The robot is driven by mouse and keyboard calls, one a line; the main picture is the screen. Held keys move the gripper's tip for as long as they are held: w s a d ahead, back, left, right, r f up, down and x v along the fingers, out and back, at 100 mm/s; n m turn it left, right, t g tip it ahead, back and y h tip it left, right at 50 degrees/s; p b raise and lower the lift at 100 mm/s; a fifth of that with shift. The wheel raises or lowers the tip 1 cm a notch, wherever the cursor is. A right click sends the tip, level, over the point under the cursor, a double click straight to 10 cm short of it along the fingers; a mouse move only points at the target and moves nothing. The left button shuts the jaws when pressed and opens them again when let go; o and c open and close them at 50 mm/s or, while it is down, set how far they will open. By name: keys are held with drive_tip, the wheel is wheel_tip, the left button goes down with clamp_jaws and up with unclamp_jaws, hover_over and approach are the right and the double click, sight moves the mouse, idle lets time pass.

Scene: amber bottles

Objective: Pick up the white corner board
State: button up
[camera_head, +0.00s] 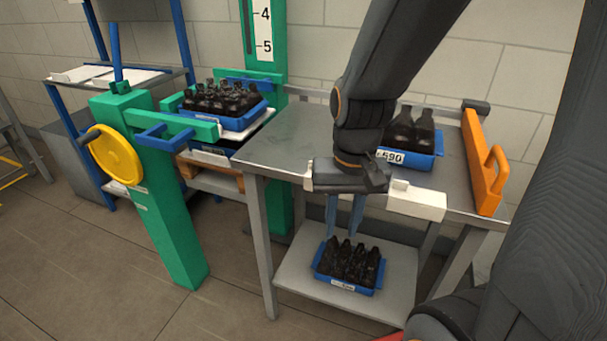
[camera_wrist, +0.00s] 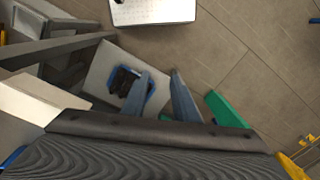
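The white corner board (camera_head: 418,204) lies along the front edge of the grey metal table (camera_head: 285,140), with a small raised white piece on its top. In the wrist view a white block at the left edge (camera_wrist: 42,96) appears to be the same board. My gripper (camera_head: 344,228) points down in front of the table edge, to the left of the board's visible part and apart from it. Its two blue fingers are spread with nothing between them; they also show in the wrist view (camera_wrist: 160,74). My wrist may hide part of the board.
A blue crate of dark bottles (camera_head: 425,158) and an orange handled piece (camera_head: 483,165) are on the table. Another bottle crate (camera_head: 348,286) is on the lower shelf (camera_head: 400,265), below my fingers. A green stand (camera_head: 165,220) with a yellow wheel (camera_head: 115,155) is left.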

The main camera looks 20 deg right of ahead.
drive_tip(key=w+d+r+m+t+y+p, duration=0.1)
drive_tip(key=w+r+m+p, duration=0.2)
drive_tip(key=m, duration=0.4)
drive_tip(key=w+r+m+y+p, duration=0.1)
drive_tip(key=w+r+m+p, duration=0.3)
drive_tip(key=w+m, duration=0.2)
drive_tip(key=w+d+r+m+t+y+p, duration=0.1)
drive_tip(key=w+r+m+p, duration=0.2)
drive_tip(key=m, duration=0.6)
drive_tip(key=shift+w+d+r+m+t+p, duration=0.3)
drive_tip(key=shift+w+r+m+p, duration=0.1)
drive_tip(key=shift+w+r, duration=0.35)
drive_tip(key=shift+w+p+x, duration=0.15)
drive_tip(key=shift+p+x, duration=0.1)
drive_tip(key=shift+x, duration=1.45)
drive_tip(key=shift+w+p+x, duration=0.2)
drive_tip(key=shift+x, duration=1.55)
drive_tip(key=shift+d, duration=0.1)
clamp_jaws()
